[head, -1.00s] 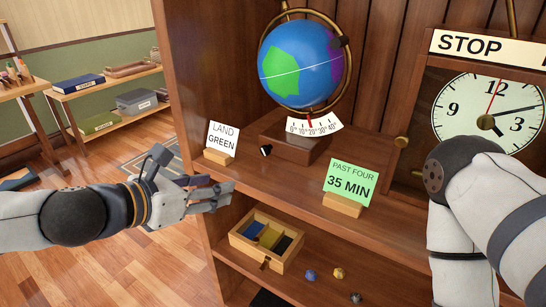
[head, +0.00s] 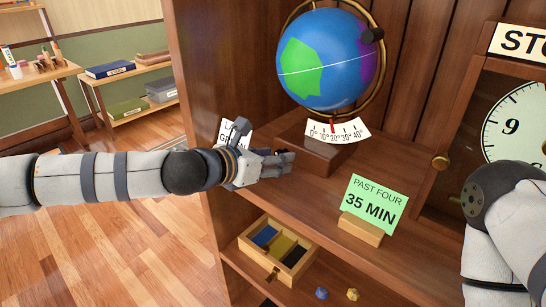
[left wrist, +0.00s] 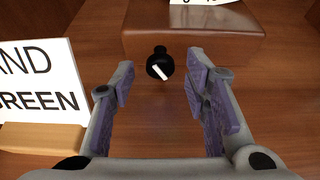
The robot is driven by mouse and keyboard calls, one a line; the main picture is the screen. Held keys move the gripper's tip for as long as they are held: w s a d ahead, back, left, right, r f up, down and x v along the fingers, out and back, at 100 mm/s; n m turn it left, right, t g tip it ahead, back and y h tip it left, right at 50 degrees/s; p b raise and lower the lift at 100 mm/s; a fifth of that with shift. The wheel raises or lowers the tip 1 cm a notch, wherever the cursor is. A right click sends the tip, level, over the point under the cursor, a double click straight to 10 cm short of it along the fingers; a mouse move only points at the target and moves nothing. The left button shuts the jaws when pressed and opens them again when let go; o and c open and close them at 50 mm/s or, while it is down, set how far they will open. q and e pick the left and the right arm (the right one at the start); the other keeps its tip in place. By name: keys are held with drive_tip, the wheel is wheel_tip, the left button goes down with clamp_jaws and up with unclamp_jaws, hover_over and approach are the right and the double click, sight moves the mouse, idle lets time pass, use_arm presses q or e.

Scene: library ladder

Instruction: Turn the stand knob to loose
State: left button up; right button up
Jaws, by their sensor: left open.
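The stand knob (left wrist: 160,65) is small, round and black with a white pointer line, on the front of the globe's wooden stand (left wrist: 190,32). In the left wrist view it sits ahead of and between the open fingers of my left gripper (left wrist: 160,92), not touching them. The pointer line runs slantwise, from upper left to lower right. In the head view my left gripper (head: 285,163) is at the stand's left front and hides the knob. The globe (head: 328,60) stands above a white degree scale (head: 338,131) with a red pointer near 20°. My right gripper is not in view.
A white "LAND GREEN" card (left wrist: 42,85) stands close left of my left gripper. A green "35 MIN" card (head: 373,202) stands to the right. A compartment box (head: 276,252) is on the shelf below. A clock (head: 515,125) is at the right.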

use_arm(q)
drive_tip(key=shift+r, duration=0.1)
clamp_jaws()
drive_tip(key=shift+w+f+n+g+h+b, duration=0.1)
drive_tip(key=shift+f+n+g+h+b, duration=0.15)
drive_tip(key=shift+n+h, duration=0.6)
drive_tip(key=shift+a+r+n+g+h+b, duration=0.15)
drive_tip(key=shift+n+g+h+b, duration=0.3)
drive_tip(key=shift+n, duration=1)
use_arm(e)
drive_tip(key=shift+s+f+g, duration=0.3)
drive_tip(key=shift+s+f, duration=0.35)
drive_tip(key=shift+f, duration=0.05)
use_arm(q)
drive_tip(key=shift+h, duration=0.3)
unclamp_jaws()
